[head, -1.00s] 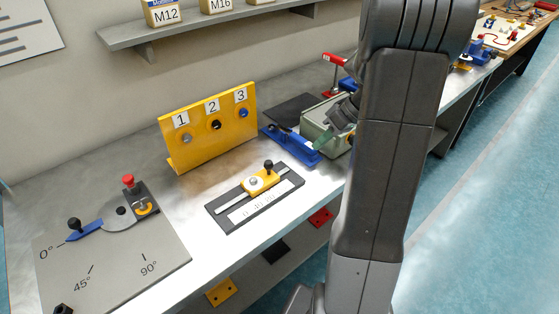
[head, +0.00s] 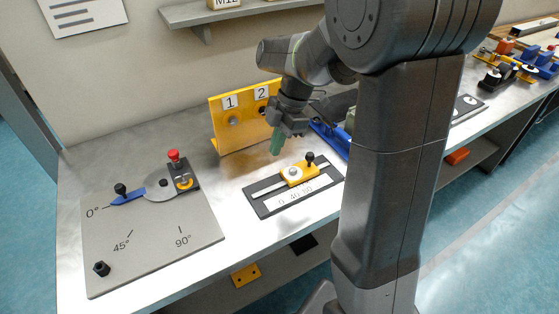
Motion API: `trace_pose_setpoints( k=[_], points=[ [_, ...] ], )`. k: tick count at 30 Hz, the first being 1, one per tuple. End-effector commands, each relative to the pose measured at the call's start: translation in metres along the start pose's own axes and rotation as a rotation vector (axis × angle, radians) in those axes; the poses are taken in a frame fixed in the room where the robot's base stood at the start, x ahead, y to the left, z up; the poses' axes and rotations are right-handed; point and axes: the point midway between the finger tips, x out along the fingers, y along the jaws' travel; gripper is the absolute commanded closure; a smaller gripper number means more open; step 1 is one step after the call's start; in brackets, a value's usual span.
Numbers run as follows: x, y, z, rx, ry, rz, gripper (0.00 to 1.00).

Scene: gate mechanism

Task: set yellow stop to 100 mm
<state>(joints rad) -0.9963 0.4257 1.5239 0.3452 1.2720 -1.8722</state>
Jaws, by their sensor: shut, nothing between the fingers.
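The yellow stop (head: 299,174) sits on a dark slide base (head: 262,207) with a light slot and a white scale strip (head: 300,192). It stands toward the right end of the slot. It carries a pale round knob (head: 293,172) and a small black upright knob (head: 310,159). The scale's figures are too small to read surely. My gripper (head: 276,150) is shut and empty, with green fingertips pointing down. In the picture it shows just above and left of the yellow stop, apart from it. Its exact height cannot be told.
A yellow panel (head: 222,116) numbered 1 and 2 stands behind the slide, close to my gripper. A grey angle plate (head: 150,245) with a blue lever (head: 128,198) and red button (head: 174,155) lies left. A blue fixture (head: 330,138) stands right. Bench in front is clear.

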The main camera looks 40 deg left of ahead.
Motion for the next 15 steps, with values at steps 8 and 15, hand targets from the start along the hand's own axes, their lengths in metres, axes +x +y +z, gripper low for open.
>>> trace_pose_setpoints(
  k=[8,15],
  points=[
    [0.046,-0.001,0.000,0.004,0.003,-0.006,1.00],
    [0.097,-0.001,0.000,0.005,0.002,-0.005,1.00]
  ],
)
